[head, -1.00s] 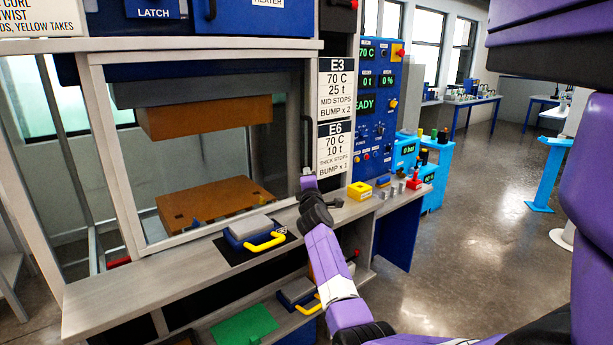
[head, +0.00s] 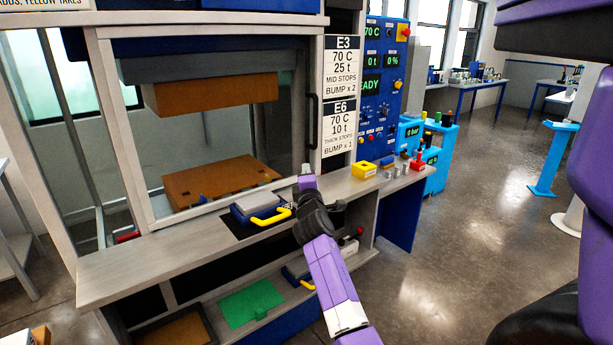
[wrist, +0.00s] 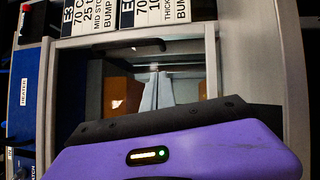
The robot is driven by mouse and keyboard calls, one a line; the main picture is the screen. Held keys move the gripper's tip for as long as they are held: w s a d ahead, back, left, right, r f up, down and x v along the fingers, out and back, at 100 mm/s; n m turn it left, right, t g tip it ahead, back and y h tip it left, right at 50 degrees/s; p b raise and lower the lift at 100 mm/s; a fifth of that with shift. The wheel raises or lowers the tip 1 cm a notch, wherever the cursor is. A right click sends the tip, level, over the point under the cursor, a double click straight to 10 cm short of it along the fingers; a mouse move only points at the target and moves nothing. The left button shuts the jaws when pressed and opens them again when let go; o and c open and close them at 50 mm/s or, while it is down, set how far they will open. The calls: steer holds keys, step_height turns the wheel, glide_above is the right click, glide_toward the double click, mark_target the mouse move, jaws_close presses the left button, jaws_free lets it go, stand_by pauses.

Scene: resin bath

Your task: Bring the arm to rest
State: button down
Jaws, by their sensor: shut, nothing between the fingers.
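My purple and black arm (head: 325,262) reaches up from the bottom of the head view, in front of the press bench. My gripper (head: 306,170) is at its far end, above the bench's front shelf and right of the mould with the yellow handle. In the wrist view, the gripper's pale fingers (wrist: 156,82) are together with nothing held. They point toward the press window, whose dark handle (wrist: 123,47) shows beyond them. The head view does not show the fingers clearly, and I cannot tell their exact gap to the press.
The mould with a yellow handle (head: 262,210) sits on the shelf (head: 150,259). A yellow block (head: 364,170) and a red part (head: 418,162) stand further right. A green plate (head: 250,301) lies below. Open floor (head: 460,240) lies to the right.

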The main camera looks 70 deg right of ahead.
steer(key=shift+v, duration=0.75)
